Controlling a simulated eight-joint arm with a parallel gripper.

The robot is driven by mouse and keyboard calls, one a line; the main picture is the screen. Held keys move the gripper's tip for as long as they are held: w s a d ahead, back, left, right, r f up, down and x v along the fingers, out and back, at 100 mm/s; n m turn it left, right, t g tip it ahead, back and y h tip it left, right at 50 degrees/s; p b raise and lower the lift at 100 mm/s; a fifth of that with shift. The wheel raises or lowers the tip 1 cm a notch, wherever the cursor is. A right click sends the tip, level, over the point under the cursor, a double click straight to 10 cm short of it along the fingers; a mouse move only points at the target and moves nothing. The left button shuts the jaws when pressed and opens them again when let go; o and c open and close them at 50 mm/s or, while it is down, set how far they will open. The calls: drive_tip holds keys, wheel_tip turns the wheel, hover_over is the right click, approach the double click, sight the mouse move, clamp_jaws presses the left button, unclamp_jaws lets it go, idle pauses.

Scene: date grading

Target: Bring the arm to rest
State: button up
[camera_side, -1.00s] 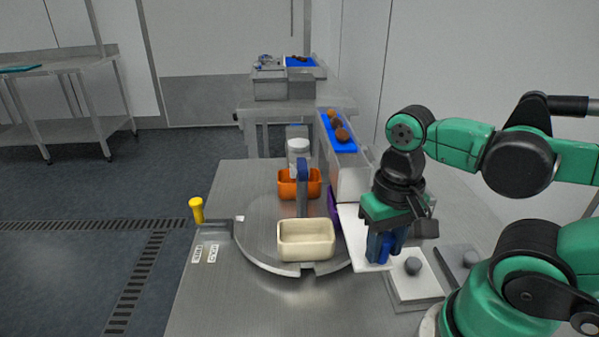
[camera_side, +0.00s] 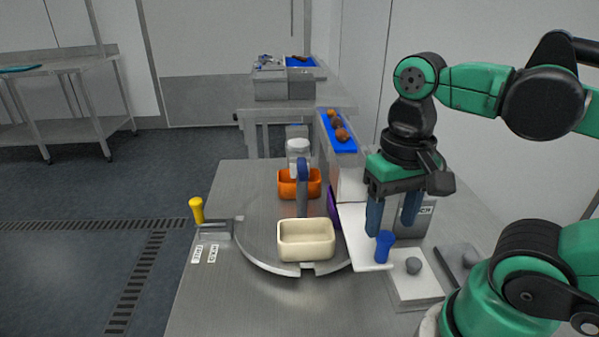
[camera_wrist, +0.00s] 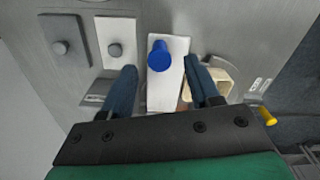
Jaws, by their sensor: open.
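My gripper (camera_side: 393,213) is open and empty, pointing down over the white board on the right of the steel table. Its two blue fingers stand apart in the wrist view (camera_wrist: 163,88). A blue knob-like handle (camera_side: 384,246) stands upright on the white board (camera_side: 352,228), below and in front of the fingers in the side view. In the wrist view the blue handle (camera_wrist: 159,57) shows between and beyond the fingers, apart from both.
A round turntable (camera_side: 257,243) carries a cream bin (camera_side: 306,241), an orange bin (camera_side: 287,188) and a partly hidden purple bin (camera_side: 335,208). A yellow-knobbed lever (camera_side: 197,209) is at left. A blue chute (camera_side: 344,144) holds brown dates behind. Grey-knobbed plates (camera_side: 415,290) lie at front right.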

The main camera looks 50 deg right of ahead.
drive_tip(key=shift+r, duration=0.15)
drive_tip(key=w+f+n+t, duration=0.2)
drive_tip(key=w+n+t, duration=0.4)
drive_tip(key=w, duration=0.5)
drive_tip(key=shift+f+t, duration=0.2)
drive_tip(key=shift+t, duration=0.4)
drive_tip(key=shift+s+a, duration=0.1)
idle(1.3)
